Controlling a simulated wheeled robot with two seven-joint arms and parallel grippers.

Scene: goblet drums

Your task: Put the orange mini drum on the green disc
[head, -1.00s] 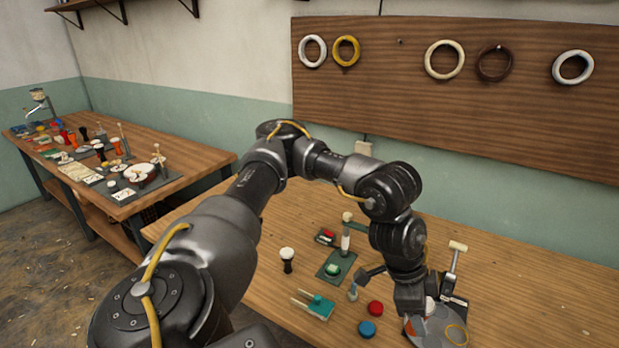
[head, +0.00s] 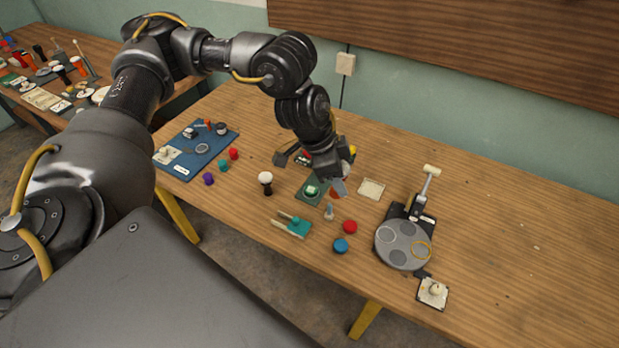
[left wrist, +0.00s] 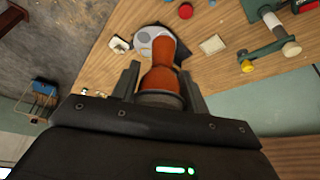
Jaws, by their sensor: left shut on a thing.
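My left gripper (head: 331,181) is shut on the orange mini drum (head: 335,194) and holds it near the dark green base, in front of a small green disc's right side. In the left wrist view the orange drum (left wrist: 165,62) sits between the two fingers (left wrist: 160,88), its narrow waist showing. The green disc (head: 311,190) lies on the dark green base (head: 304,198), partly hidden by my gripper. I cannot tell the gap between drum and base. My right gripper is not in view.
A grey round plate (head: 403,257) with a hammer-like stand is to the right. The table's right side is clear.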

